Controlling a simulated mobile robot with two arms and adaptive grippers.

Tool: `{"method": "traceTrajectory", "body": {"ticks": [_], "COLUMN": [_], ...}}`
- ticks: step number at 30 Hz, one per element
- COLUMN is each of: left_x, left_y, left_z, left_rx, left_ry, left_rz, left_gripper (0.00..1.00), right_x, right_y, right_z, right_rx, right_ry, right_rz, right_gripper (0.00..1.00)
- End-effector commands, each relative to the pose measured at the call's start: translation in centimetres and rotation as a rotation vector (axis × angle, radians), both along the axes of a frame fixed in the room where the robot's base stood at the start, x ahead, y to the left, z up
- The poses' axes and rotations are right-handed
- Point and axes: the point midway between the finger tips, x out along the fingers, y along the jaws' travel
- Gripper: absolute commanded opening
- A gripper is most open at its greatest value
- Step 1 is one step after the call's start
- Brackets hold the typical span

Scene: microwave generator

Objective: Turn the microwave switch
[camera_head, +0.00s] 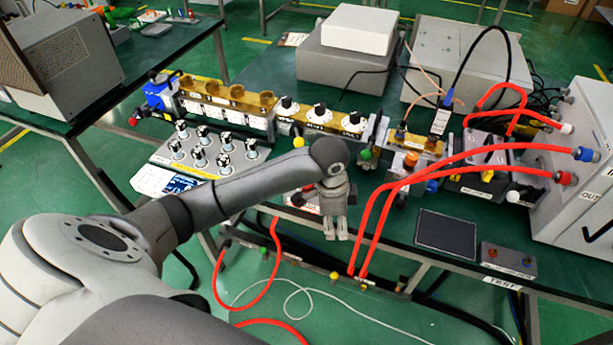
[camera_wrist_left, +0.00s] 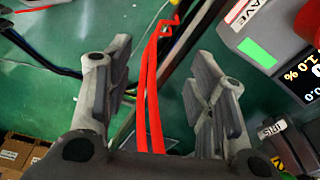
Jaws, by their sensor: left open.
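In the left wrist view, a grey unit (camera_wrist_left: 284,62) whose label ends in "WAVE" shows at the upper right. I cannot tell whether this part is the microwave switch. My left gripper (camera_head: 337,232) points down at the bench's front edge in the head view. In the left wrist view its fingers (camera_wrist_left: 163,65) are spread and empty, left of the unit. The gripper hides part of the bench equipment behind it.
Red cables (camera_head: 385,198) arc from the white cabinet (camera_head: 575,165) past the gripper's right side. A row of black knobs (camera_head: 320,114) stands behind the arm. A black pad (camera_head: 446,234) and a small grey box (camera_head: 508,261) lie at the front right.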

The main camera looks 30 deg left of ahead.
Motion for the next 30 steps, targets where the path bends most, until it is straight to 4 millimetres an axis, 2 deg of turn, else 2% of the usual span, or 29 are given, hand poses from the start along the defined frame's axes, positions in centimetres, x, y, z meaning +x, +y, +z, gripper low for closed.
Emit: {"method": "traceTrajectory", "body": {"ticks": [1, 3, 9, 15, 20, 23, 30], "left_x": [1.1, 2.3, 4.6, 5.3, 5.3, 5.2, 5.2], "left_y": [1.5, 3.4, 8.6, 11.3, 11.7, 11.7, 11.7], "left_z": [1.7, 3.3, 8.4, 11.4, 11.3, 10.0, 5.4], "left_rx": [0.028, 0.054, 0.095, 0.100, 0.098, 0.098, 0.098], "left_ry": [0.003, 0.022, 0.066, 0.091, 0.099, 0.100, 0.099], "left_rz": [-0.018, -0.034, -0.045, -0.039, -0.040, -0.039, -0.038], "left_gripper": [0.51, 0.51, 0.51, 0.51, 0.51, 0.51, 0.51], "right_x": [0.0, 0.0, 0.0, 0.0, -0.1, -0.1, -0.1], "right_y": [0.0, 0.0, 0.0, 0.0, 0.0, 0.0, 0.0], "right_z": [0.1, 0.1, 0.2, 0.2, 0.3, 0.5, 1.0], "right_rx": [0.000, 0.000, 0.000, 0.000, 0.000, 0.000, 0.000], "right_ry": [0.000, 0.000, 0.001, 0.001, 0.001, 0.001, 0.001], "right_rz": [0.000, 0.000, 0.000, 0.000, 0.000, 0.000, 0.000], "right_gripper": [0.40, 0.40, 0.40, 0.40, 0.40, 0.40, 0.40]}}
